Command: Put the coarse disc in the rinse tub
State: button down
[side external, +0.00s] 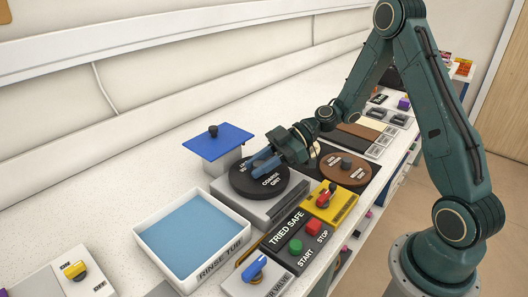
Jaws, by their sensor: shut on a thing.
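The coarse disc (272,190) is black with white lettering reading "COARSE GRIT". It lies flat over a grey square machine base (290,208); I cannot tell whether it touches the base. My gripper (263,163) reaches in from the right, its blue fingers shut on the coarse disc at its centre. The exact grip point is hidden by the fingers. The rinse tub (178,274) is a white open box holding blue water, in front and left of the disc. It bears the label "RINSE TUB".
A blue plate with a black knob (220,141) stands behind the disc. A brown disc (345,172) lies to the right. A yellow switch box (336,203), a green start and red stop panel (305,243) and a blue-handled valve (256,269) line the front.

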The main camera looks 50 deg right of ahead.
jog(key=shift+f, duration=0.15)
jog(key=c, duration=1.2)
grip_release()
jog(key=shift+o, duration=0.2)
jog(key=v, duration=1.3)
jog(key=shift+s+d, duration=0.25)
jog(key=shift+d, duration=0.1)
jog(key=shift+a, duration=0.1)
